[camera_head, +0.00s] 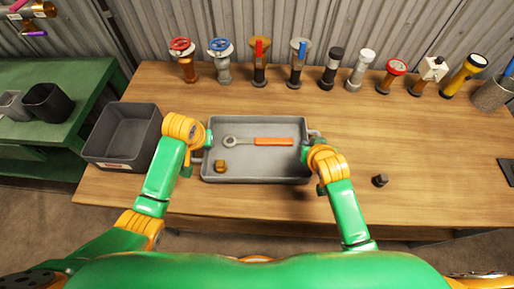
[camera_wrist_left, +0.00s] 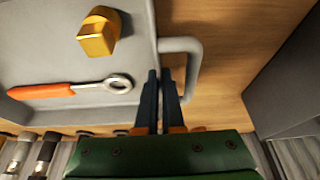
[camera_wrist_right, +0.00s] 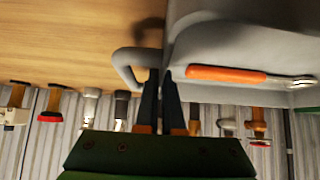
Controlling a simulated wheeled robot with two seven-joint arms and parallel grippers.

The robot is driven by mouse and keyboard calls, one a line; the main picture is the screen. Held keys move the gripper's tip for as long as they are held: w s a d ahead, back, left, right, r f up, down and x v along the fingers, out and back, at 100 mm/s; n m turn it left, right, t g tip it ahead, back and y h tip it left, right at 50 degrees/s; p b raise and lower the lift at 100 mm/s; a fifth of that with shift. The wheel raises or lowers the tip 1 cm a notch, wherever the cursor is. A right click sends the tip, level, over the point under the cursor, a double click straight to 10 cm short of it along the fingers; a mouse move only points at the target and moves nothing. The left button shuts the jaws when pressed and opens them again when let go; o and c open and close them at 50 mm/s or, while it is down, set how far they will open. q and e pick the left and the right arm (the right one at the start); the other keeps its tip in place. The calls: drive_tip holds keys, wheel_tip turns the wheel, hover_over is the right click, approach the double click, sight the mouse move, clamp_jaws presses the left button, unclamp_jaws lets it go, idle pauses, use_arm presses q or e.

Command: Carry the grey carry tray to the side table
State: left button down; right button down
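The grey carry tray (camera_head: 255,179) lies flat on the wooden table, holding an orange-handled ring wrench (camera_head: 265,141) and a brass fitting (camera_head: 221,167). My left gripper (camera_wrist_left: 160,72) is at the tray's left handle (camera_wrist_left: 192,60), and my right gripper (camera_wrist_right: 159,72) is at its right handle (camera_wrist_right: 122,62). Each gripper's fingers are close together at the tray's edge, with a narrow gap. They hide part of each handle, so the exact contact is unclear. A green side table (camera_head: 82,85) stands at the left.
A dark grey bin (camera_head: 120,163) stands close to the tray's left. Two small containers, a black one (camera_head: 48,104) and a grey one (camera_head: 13,106), are on the green table. Several valves and nozzles line the back. A dark nut (camera_head: 380,181) lies at the right.

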use_arm(q)
drive_tip(key=shift+r, duration=0.15)
use_arm(e)
drive_tip(key=shift+r, duration=0.1)
